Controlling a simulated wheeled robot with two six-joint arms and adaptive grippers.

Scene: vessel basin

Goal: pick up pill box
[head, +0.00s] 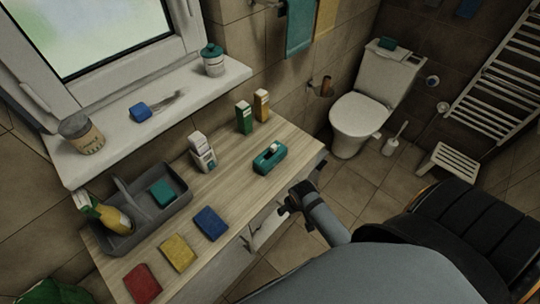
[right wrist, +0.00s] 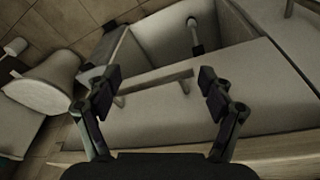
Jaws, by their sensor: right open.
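No object is clearly recognisable as the pill box. My right gripper (head: 287,208) is beside the counter's front edge, low and right of these boxes. In the right wrist view it (right wrist: 160,80) is open, with a drawer handle (right wrist: 155,82) between its fingers in the picture; contact cannot be told. The drawer looks open, with a small dark-and-white thing (right wrist: 193,35) inside, unclear. My left gripper is not in view.
Red (head: 142,284), yellow (head: 177,252) and blue (head: 211,223) pads lie front left. A grey caddy (head: 150,228) with a yellow bottle stands behind them. The toilet (head: 358,114) is beyond the counter.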

